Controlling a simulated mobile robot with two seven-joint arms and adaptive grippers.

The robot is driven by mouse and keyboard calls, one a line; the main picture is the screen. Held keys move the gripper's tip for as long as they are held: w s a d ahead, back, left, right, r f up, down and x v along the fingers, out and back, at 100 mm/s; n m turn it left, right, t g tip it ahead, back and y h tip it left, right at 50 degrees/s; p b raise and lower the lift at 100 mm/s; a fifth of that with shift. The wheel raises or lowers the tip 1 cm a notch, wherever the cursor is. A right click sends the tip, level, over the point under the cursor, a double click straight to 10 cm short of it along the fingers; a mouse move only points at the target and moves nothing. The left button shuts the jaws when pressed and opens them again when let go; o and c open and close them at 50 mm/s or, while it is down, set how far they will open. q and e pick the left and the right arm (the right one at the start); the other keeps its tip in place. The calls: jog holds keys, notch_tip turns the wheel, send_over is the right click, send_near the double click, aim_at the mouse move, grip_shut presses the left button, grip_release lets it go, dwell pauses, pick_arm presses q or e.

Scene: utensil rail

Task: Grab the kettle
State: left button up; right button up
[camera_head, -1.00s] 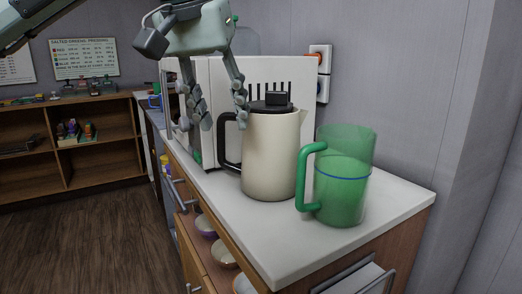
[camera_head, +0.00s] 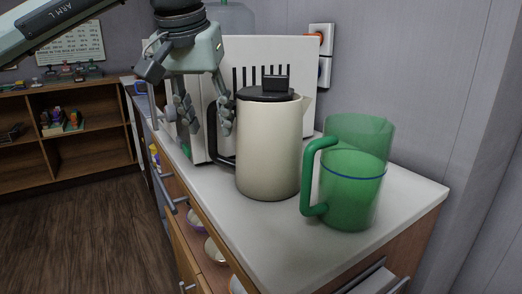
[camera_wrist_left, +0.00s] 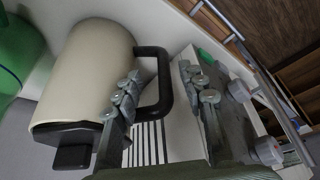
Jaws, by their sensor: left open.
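The cream kettle (camera_head: 269,150) with a black lid and black handle stands upright on the white counter. It also shows in the left wrist view (camera_wrist_left: 85,65), where its black handle (camera_wrist_left: 164,80) lies between my two fingers. My left gripper (camera_head: 207,140) is open, fingers pointing down, at the kettle's handle side. In the head view one finger covers part of the handle. In the left wrist view the gripper (camera_wrist_left: 165,110) has one finger close to the kettle body and the other beyond the handle; I cannot tell whether either touches. My right gripper is not in view.
A green translucent pitcher (camera_head: 352,190) stands close to the kettle on the right. A white slotted appliance (camera_head: 290,60) stands behind it. The white counter (camera_head: 270,240) is clear at the front. A wall meets the counter behind.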

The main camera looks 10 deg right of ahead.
aim_at(210, 125)
pick_arm(q)
jog(key=x, duration=0.4)
jog(key=shift+w+f, duration=0.15)
jog(key=shift+w, duration=0.4)
grip_shut()
